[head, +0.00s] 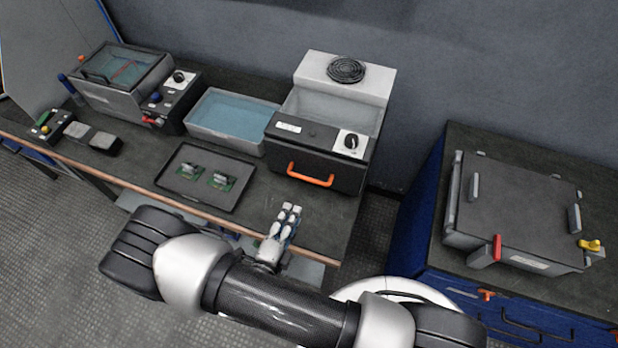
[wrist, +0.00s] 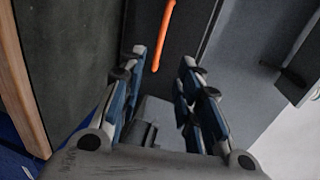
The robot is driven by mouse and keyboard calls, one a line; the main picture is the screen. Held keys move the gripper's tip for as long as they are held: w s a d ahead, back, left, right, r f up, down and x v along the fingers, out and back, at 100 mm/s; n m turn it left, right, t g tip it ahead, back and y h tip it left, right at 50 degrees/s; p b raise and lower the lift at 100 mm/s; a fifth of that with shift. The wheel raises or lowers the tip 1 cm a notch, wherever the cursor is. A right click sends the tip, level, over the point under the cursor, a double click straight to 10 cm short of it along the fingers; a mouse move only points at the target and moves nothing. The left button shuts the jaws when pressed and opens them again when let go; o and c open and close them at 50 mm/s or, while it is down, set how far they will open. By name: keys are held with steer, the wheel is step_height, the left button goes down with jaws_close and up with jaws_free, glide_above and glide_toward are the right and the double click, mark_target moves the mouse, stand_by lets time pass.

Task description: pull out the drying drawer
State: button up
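The drying unit is a grey box with a round black vent on top, at the back right of the bench in the head view. Its dark drawer front (head: 318,160) carries an orange bar handle (head: 310,175) and looks shut. My gripper (head: 291,210) is over the bench's front edge, in front of and a little below the handle in the picture, apart from it. In the wrist view the fingers (wrist: 168,65) are spread and empty. The orange handle (wrist: 163,35) lies beyond the gap between them.
A dark tray (head: 238,203) with two green circuit boards lies left of my gripper. A blue liquid basin (head: 240,140) stands left of the drying unit. A grey lidded box (head: 520,200) stands on the right cabinet. A gap separates bench and cabinet.

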mark_target(309, 178)
steer(key=b+x, duration=0.2)
steer(key=x, duration=1.3)
steer(key=shift+w+d+b, duration=0.1)
steer(key=shift+w+b, duration=0.2)
steer(key=shift+b, duration=0.1)
jaws_close()
